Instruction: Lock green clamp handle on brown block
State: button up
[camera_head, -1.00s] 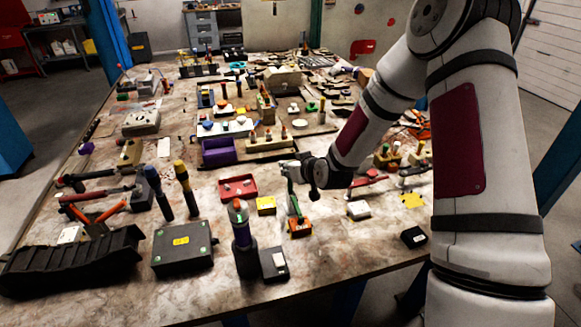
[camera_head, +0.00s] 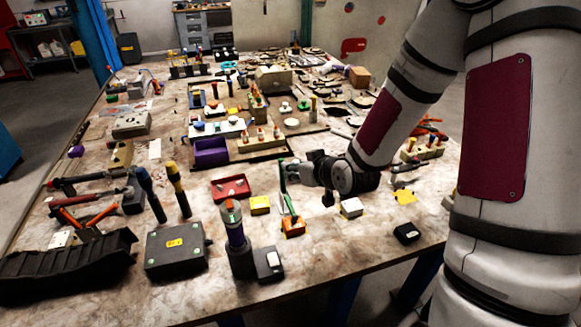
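The green clamp handle (camera_head: 290,204) rises from a small orange-brown block (camera_head: 293,227) near the front middle of the table. A thin upright green part (camera_head: 282,178) stands just above it. My gripper (camera_head: 291,173) reaches in from the right, with its fingertips beside the upper green part. At this size I cannot tell whether the fingers touch it or whether they are open or shut. The gripper body hides what lies directly behind it.
A yellow block (camera_head: 259,205) and a red tray (camera_head: 231,187) lie to the left. A dark bottle-like cylinder (camera_head: 238,248) stands front left. A white block (camera_head: 351,208) and a black box (camera_head: 407,233) lie to the right. Bare table shows between the white block and the front edge.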

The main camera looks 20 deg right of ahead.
jog(key=shift+v, duration=0.9)
jog(key=shift+c, duration=0.5)
